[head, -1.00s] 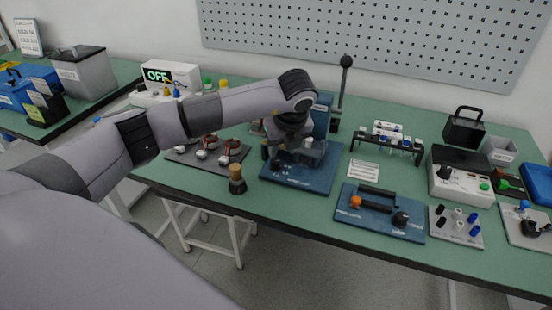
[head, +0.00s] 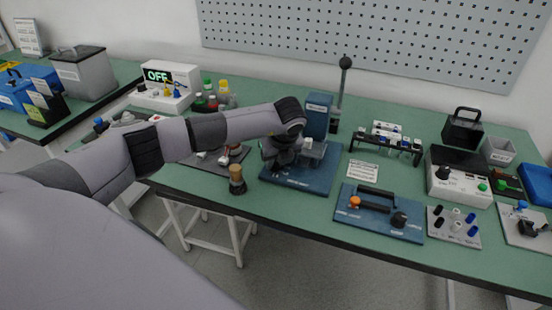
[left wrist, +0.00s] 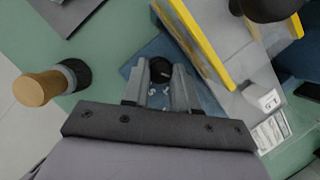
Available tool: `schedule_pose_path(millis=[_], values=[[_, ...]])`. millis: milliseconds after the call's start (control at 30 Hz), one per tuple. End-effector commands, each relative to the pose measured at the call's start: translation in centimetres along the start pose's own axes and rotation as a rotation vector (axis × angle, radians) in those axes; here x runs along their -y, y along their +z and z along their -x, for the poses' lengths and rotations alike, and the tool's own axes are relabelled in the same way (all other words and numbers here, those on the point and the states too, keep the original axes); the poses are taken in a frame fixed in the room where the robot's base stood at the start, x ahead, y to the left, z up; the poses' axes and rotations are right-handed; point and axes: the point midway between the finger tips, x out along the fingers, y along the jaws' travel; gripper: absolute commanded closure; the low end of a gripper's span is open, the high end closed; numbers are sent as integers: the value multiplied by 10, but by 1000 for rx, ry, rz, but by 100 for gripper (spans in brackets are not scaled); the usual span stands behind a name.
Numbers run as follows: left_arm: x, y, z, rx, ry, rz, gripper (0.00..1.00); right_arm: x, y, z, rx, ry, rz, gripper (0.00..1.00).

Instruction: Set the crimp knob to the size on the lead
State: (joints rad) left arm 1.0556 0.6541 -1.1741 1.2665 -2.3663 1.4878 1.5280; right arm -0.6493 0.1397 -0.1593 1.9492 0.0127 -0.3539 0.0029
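The blue crimp press (head: 318,115) with its tall lever stands mid-table on a blue base (head: 300,182). In the left wrist view, a black round knob (left wrist: 160,68) sits on the blue base with small white marks beside it. My left gripper (left wrist: 159,76) is open, its two grey fingers on either side of the knob; I cannot tell whether they touch it. In the head view my left gripper (head: 277,163) is low over the base's left part and hides the knob. A white tag (left wrist: 269,100) reading about 1.5 lies right of the knob. My right gripper is out of view.
A wooden-handled tool (head: 237,180) stands close left of the base. Yellow-edged grey parts (left wrist: 205,45) rise right of the fingers. A blue fixture with a black handle (head: 380,212) and a lead rack (head: 388,148) stand to the right.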

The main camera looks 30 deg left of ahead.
Motion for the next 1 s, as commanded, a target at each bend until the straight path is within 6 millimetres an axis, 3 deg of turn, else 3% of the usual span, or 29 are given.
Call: schedule_pose_path(millis=[467, 1000], values=[[-1, 0, -1, 0, -23, -53, 100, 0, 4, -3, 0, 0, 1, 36], [-4, 1, -3, 2, -193, -459, 100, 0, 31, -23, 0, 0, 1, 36]])
